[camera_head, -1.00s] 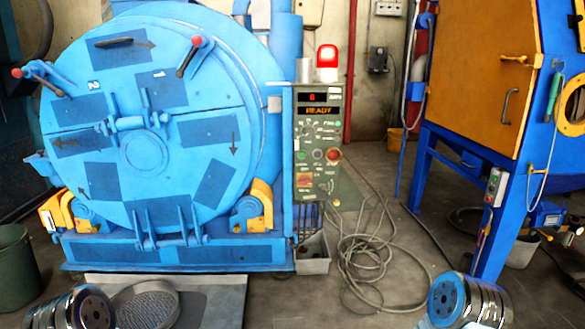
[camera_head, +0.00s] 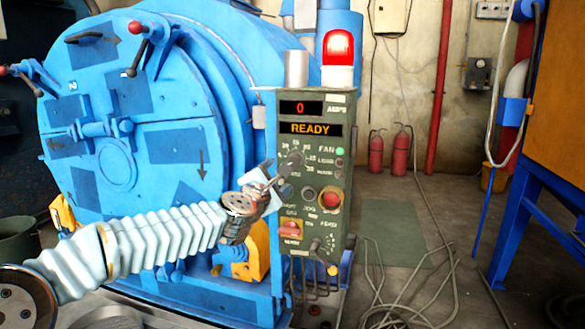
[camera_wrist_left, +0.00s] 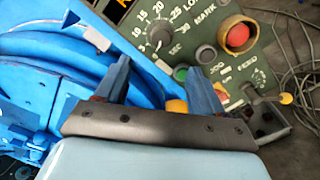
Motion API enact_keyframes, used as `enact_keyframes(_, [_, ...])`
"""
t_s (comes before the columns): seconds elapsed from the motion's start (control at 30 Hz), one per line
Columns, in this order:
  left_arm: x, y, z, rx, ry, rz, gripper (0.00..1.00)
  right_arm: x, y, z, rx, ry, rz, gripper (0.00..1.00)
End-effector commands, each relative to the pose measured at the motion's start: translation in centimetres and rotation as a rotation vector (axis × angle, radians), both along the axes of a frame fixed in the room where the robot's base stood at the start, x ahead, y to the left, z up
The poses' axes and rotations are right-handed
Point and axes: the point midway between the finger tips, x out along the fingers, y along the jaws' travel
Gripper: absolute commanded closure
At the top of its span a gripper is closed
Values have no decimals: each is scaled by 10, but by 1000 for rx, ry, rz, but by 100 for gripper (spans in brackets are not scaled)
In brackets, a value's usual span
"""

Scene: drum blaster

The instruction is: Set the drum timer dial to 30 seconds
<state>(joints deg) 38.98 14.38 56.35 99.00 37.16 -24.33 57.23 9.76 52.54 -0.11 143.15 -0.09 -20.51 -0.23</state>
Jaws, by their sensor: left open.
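The timer dial (camera_head: 292,159) is a dark round knob with numbers around it, on the upper part of the grey-green control panel (camera_head: 341,200). In the left wrist view the timer dial (camera_wrist_left: 160,35) lies just beyond the fingertips, beside the marking SEC. I cannot read its setting surely. My left gripper (camera_head: 274,180) is open in front of the panel, just below and left of the dial. In the left wrist view the left gripper (camera_wrist_left: 160,66) has its fingers spread, with nothing between them. My right gripper is out of view.
The panel's display (camera_head: 310,129) reads READY. A red button (camera_head: 330,199) and a red switch (camera_head: 290,230) sit below the dial. The blue drum machine (camera_head: 120,160) stands left of the panel. Loose cables (camera_head: 400,300) lie on the floor at right.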

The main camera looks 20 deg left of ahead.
Motion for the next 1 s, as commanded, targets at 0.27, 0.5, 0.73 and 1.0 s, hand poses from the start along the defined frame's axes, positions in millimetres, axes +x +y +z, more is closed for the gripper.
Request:
enact_keyframes(0.27, [60, -4, 3, -3, 5, -3, 32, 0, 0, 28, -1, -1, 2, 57])
enact_keyframes(0.5, [107, -5, 1, 2, 5, -3, 32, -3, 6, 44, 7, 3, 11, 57])
enact_keyframes(0.73, [125, -6, -2, 5, 5, -1, 32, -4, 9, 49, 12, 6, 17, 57])
enact_keyframes(1.0, [126, -5, -3, 7, 5, -1, 32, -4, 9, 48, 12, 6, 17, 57])
